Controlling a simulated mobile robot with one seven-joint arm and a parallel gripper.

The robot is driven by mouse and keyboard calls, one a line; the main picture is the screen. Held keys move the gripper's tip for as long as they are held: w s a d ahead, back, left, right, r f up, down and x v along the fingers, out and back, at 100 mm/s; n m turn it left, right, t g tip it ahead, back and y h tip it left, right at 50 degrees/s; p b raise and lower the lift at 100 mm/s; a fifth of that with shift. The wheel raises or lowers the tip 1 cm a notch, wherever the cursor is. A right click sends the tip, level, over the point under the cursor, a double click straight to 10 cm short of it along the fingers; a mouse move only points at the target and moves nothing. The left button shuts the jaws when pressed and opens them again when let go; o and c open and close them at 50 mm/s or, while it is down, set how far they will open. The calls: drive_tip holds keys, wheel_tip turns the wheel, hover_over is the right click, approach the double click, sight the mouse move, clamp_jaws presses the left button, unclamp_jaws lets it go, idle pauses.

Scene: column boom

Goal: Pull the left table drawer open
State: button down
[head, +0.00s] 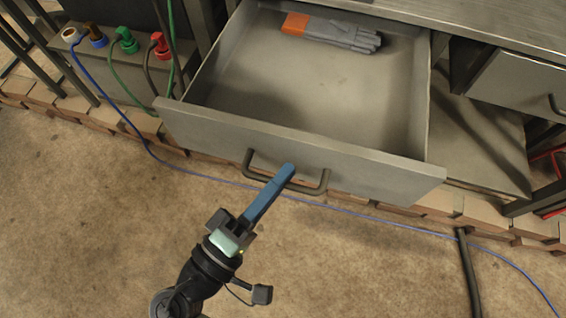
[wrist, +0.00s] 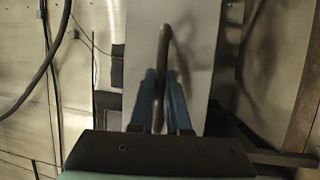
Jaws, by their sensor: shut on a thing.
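The left table drawer (head: 300,135) is grey metal and stands far out from the table in the head view. A grey and orange glove (head: 335,32) lies inside at its back. The dark bar handle (head: 310,189) is on the drawer's front. My gripper (head: 289,171) has blue fingers and reaches the handle from below left. In the wrist view the handle (wrist: 166,45) runs between the two blue fingers (wrist: 160,95), which are shut on it. The fingers hide part of the handle.
A second drawer (head: 520,85) with its own handle is at the right under the tabletop (head: 480,15). A box with coloured plugs (head: 125,40) stands at the left. A thin blue cable (head: 400,226) crosses the floor (head: 80,220) below the open drawer. The floor in front is otherwise mostly clear.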

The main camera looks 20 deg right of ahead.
drive_tip(key=c, duration=0.9)
unclamp_jaws()
drive_tip(key=shift+a, duration=0.1)
drive_tip(key=v, duration=1.3)
drive_tip(key=shift+s+p, duration=0.1)
drive_tip(key=shift+p, duration=0.25)
